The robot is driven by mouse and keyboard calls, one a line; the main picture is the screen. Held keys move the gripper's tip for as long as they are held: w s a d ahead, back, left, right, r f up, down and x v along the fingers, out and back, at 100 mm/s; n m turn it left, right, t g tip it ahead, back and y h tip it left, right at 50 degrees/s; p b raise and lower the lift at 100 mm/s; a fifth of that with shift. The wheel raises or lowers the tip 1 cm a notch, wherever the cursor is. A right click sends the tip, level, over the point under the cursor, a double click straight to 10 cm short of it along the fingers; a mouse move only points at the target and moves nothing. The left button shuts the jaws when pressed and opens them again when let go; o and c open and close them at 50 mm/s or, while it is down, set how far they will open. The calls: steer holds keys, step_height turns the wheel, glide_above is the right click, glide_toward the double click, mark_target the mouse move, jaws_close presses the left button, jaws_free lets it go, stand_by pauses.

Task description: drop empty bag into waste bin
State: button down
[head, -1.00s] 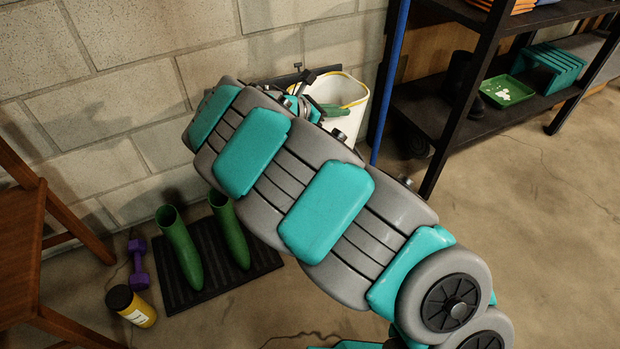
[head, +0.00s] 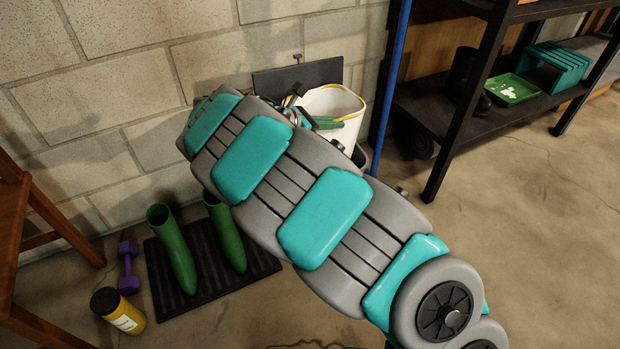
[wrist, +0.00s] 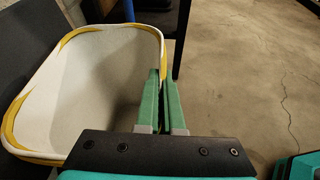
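The empty bag (head: 338,106) is white with a yellow rim and stands open at the top. In the wrist view the bag (wrist: 85,80) shows its bare inside. My gripper (wrist: 160,76) has green fingers closed on the bag's right wall, one inside and one outside. In the head view the fingers show at the bag's rim, partly behind my arm. A dark grey rim below the bag looks like the waste bin (head: 362,156); most of it is hidden by the bag and my arm. The bag's bottom is hidden.
A dark panel (head: 300,76) stands behind the bag against the wall. A blue pole (head: 391,85) and a black shelf (head: 455,150) are close on the right. Green boots (head: 172,250) stand on a mat at left. The floor at right is clear.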

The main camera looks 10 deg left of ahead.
steer(key=c, duration=1)
jaws_free()
steer(key=p+v, duration=0.1)
steer(key=v, duration=0.7)
